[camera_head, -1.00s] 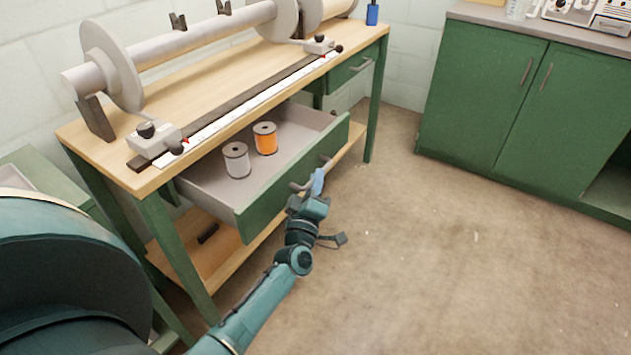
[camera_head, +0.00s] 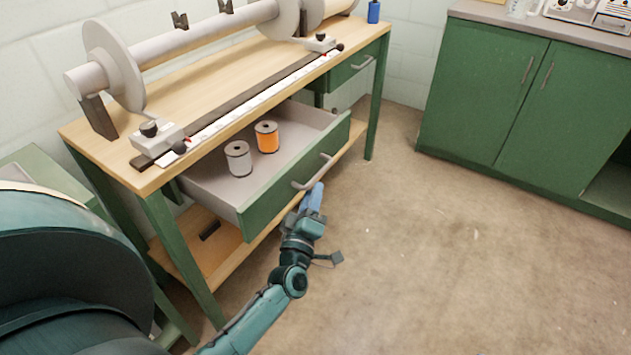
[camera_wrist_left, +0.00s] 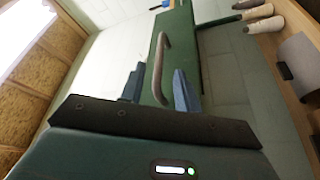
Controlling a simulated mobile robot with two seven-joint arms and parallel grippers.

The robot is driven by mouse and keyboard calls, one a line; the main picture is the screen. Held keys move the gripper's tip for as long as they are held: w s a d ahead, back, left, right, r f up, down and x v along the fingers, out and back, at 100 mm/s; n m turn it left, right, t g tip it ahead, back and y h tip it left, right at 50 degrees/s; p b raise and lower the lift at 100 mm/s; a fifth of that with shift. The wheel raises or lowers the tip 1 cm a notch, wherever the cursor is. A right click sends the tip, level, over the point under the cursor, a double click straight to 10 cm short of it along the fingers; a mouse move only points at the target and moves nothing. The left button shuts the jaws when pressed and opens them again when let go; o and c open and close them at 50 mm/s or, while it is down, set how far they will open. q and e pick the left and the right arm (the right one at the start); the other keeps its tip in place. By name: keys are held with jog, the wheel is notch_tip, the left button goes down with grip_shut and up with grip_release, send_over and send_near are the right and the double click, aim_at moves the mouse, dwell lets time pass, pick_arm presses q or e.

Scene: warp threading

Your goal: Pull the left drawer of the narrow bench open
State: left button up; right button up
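The left drawer (camera_head: 290,175) of the narrow bench (camera_head: 160,172) stands pulled out, its inside showing. Its grey bar handle (camera_head: 312,172) is on the green front; it also shows in the left wrist view (camera_wrist_left: 159,58). My left gripper (camera_head: 312,198) is just below and in front of the handle in the head view. In the left wrist view its two blue fingers (camera_wrist_left: 158,88) are apart, with the handle seen between them and touching neither. The fingers look empty. My right gripper is in no view.
A grey spool (camera_head: 237,160) and an orange spool (camera_head: 266,137) stand in the drawer. The right drawer (camera_head: 350,68) is shut. A roller (camera_head: 180,40) and a rail lie on the bench top. Green cabinets (camera_head: 500,110) stand at the right; the floor between is clear.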

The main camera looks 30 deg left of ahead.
pick_arm(q)
jog(key=v, duration=0.3)
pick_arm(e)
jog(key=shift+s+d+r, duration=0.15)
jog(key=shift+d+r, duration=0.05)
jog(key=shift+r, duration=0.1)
